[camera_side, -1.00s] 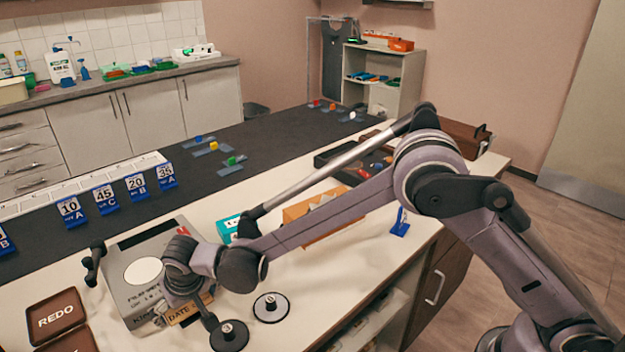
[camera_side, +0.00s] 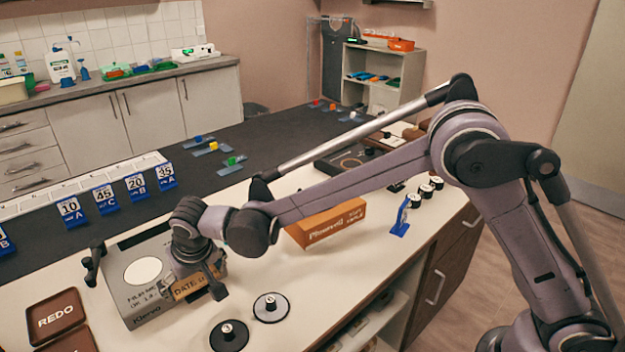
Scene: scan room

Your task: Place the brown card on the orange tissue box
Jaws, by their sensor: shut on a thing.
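The brown card (camera_side: 187,288), with "DATE" lettering on it, is held in my gripper (camera_side: 211,284), its face toward the camera and tilted. My gripper is shut on its right part; the fingers hide the end of the lettering. The card shows in front of the right part of the grey device; whether they touch I cannot tell. The orange tissue box (camera_side: 335,221) stands on the white counter to the right of my gripper, apart from it. My forearm passes in front of its upper left part.
The grey device (camera_side: 130,299) with a white disc stands behind the card. Two round black stands (camera_side: 271,307) (camera_side: 229,336) lie in front. Brown REDO tray (camera_side: 56,316) is at left. A blue stand (camera_side: 401,222) and several small dark-and-white pieces (camera_side: 426,191) are right of the box.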

